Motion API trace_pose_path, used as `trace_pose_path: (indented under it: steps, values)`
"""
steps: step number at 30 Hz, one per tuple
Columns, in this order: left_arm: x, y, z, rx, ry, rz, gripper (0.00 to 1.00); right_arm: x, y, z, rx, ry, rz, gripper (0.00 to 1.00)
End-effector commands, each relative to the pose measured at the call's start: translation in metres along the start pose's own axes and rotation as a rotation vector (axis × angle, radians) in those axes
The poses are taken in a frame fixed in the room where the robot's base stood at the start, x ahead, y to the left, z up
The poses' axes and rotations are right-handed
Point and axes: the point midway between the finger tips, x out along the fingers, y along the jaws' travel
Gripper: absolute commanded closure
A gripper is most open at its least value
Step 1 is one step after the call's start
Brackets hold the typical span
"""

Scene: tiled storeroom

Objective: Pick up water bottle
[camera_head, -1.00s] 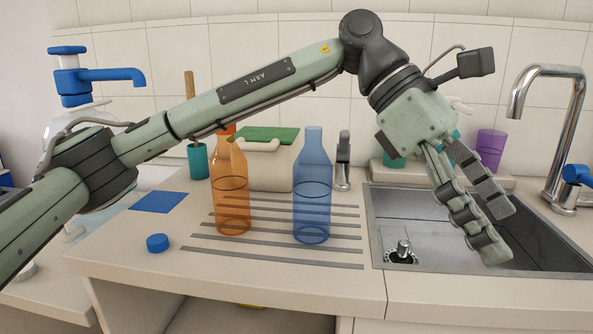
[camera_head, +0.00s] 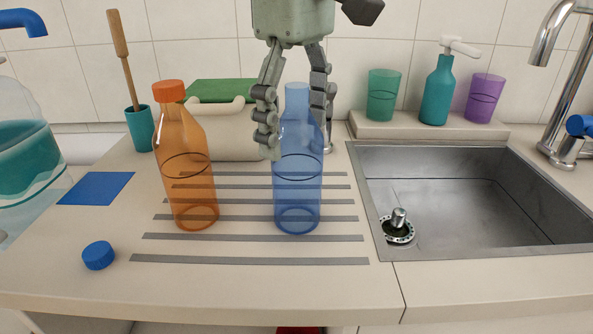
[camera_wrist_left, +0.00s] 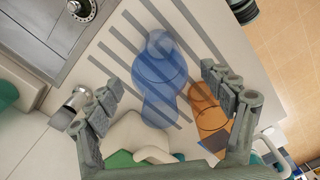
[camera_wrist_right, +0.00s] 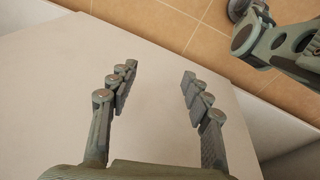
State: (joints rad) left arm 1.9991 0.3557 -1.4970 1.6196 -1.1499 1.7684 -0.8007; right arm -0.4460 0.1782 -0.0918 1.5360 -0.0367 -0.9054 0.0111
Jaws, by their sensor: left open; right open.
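A translucent blue bottle (camera_head: 298,185) without a cap stands upright on the striped drainboard; a translucent orange bottle (camera_head: 187,175) with an orange cap stands to its left. My left gripper (camera_head: 292,135) is open and points down at the blue bottle's upper part, one finger on each side in the head view. The left wrist view shows the blue bottle (camera_wrist_left: 158,80) between and beyond the open fingers, and the orange bottle (camera_wrist_left: 210,112) behind the right-hand finger. Contact cannot be told. My right gripper (camera_wrist_right: 152,85) is open and empty above a pale surface.
A blue cap (camera_head: 98,255) lies at the counter's front left. The metal sink (camera_head: 450,200) is to the right. A soap dispenser (camera_head: 437,88), a green cup (camera_head: 383,95) and a purple cup (camera_head: 484,98) stand behind it. A cream container (camera_head: 225,130) is behind the bottles.

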Motion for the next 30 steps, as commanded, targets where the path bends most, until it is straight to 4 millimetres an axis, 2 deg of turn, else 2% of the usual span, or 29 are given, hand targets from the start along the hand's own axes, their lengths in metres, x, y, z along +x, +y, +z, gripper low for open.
trace_pose_path:
  steps: [1, 3, 5, 13, 25, 26, 30]
  values:
    - [0.009, -0.001, 0.0, 0.001, 0.0, -0.001, 0.19, 0.002, 0.001, 0.001, -0.001, -0.001, 0.001, 0.51]
    - [0.018, -0.001, 0.0, 0.001, 0.0, -0.001, 0.19, -0.008, 0.004, -0.016, 0.007, 0.022, 0.002, 0.51]
    - [0.023, -0.001, 0.0, 0.001, 0.0, 0.001, 0.19, -0.013, 0.004, -0.022, 0.012, 0.031, 0.002, 0.51]
    - [0.025, -0.001, 0.001, 0.001, -0.001, 0.001, 0.19, -0.014, 0.002, -0.021, 0.016, 0.026, -0.002, 0.51]
    - [0.025, -0.001, 0.001, 0.001, -0.002, 0.0, 0.67, -0.014, 0.002, -0.021, 0.016, 0.025, -0.002, 0.51]
    - [0.025, -0.001, 0.001, 0.001, -0.002, 0.0, 0.7, -0.014, 0.002, -0.021, 0.016, 0.025, -0.002, 0.51]
    - [0.025, -0.001, 0.001, 0.001, -0.002, 0.001, 0.7, -0.014, 0.001, -0.021, 0.016, 0.026, -0.003, 0.51]
